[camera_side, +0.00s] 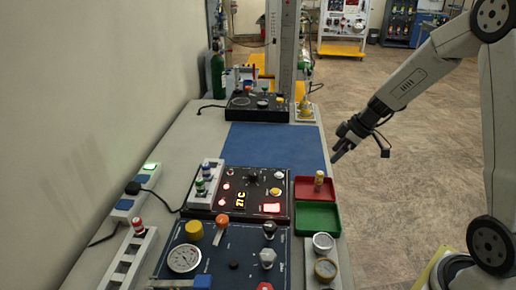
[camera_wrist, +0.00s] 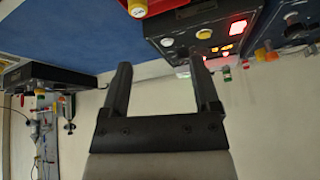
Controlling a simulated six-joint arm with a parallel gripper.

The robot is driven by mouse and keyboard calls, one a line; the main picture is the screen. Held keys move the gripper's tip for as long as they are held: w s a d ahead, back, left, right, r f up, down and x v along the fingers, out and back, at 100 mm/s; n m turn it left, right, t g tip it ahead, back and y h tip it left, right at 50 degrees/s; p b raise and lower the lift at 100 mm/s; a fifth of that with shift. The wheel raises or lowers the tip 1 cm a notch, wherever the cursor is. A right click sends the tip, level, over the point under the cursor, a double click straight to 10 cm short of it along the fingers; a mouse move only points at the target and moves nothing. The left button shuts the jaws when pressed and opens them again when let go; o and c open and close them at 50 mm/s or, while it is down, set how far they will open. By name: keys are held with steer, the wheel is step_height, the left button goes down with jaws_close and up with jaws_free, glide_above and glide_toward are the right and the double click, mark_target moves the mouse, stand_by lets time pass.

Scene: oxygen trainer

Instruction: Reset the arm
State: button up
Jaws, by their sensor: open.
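My gripper (camera_side: 337,154) hangs past the right edge of the bench, beside the blue mat (camera_side: 275,145) and above and behind the red tray. In the wrist view my gripper (camera_wrist: 162,85) shows two dark fingers spread apart with nothing between them. My light grey arm reaches in from the right of the side view. Nothing is held.
A red tray (camera_side: 315,196) holds a small brass-coloured piece (camera_side: 319,178); a green tray (camera_side: 318,218) sits in front of it. A lit black control panel (camera_side: 240,193) and a blue panel (camera_side: 215,255) stand to the left. A black box (camera_side: 258,107) stands behind the mat. The mat is clear.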

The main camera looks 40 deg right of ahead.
steer(key=s+a+f+m+g+h, duration=0.1)
steer(key=s+a+m, duration=0.5)
steer(key=s+a, duration=0.6)
steer(key=shift+s+a+g+h, duration=0.4)
steer(key=shift+a+g+h, duration=0.1)
steer(key=shift+a+h, duration=0.85)
steer(key=shift+a, duration=0.1)
stand_by(0.4)
